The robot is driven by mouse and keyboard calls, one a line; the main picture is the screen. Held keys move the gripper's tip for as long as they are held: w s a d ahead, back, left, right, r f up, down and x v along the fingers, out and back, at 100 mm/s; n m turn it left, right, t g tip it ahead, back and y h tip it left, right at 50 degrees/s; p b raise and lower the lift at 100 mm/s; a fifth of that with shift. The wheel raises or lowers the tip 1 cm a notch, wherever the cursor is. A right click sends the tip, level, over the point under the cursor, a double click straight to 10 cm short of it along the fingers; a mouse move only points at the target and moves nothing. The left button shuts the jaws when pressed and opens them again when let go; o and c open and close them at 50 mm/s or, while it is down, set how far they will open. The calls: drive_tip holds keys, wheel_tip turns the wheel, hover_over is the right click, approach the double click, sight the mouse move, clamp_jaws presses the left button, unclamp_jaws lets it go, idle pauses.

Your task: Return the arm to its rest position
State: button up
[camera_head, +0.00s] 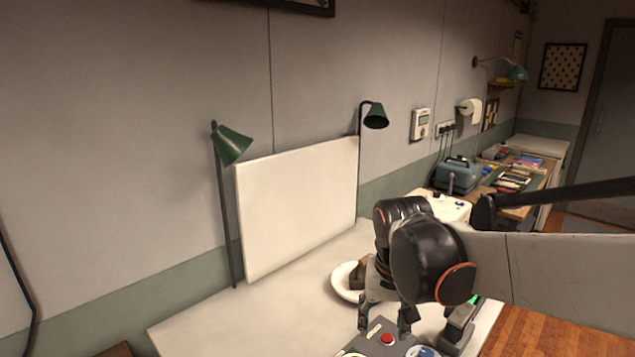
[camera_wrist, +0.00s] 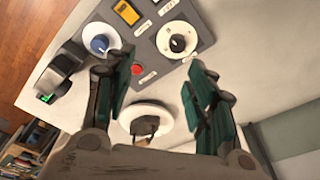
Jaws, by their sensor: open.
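My arm reaches in from the right in the head view, over a white table (camera_head: 215,318). My gripper (camera_wrist: 160,95) is open, with its two green-padded fingers spread apart and nothing between them that I can see held. In the head view its fingertips (camera_head: 384,318) point down near a grey control box with a red button (camera_head: 387,339). The box also shows in the wrist view (camera_wrist: 205,38), with a blue knob (camera_wrist: 99,44) and a white dial (camera_wrist: 177,40).
A white plate (camera_head: 342,283) holds a brown item (camera_head: 357,274), partly hidden by my arm. A white panel (camera_head: 298,205) stands between two green lamps (camera_head: 231,145) (camera_head: 375,116). A small black device (camera_wrist: 62,75) lies beside the box. The table's front left is clear.

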drive_tip(key=s+d+r+n+t, duration=0.1)
drive_tip(key=s+d+t, duration=0.4)
drive_tip(key=s, duration=0.8)
drive_tip(key=shift+s+d+r+n, duration=0.3)
drive_tip(key=shift+d+r, duration=0.2)
drive_tip(key=shift+d, duration=0.65)
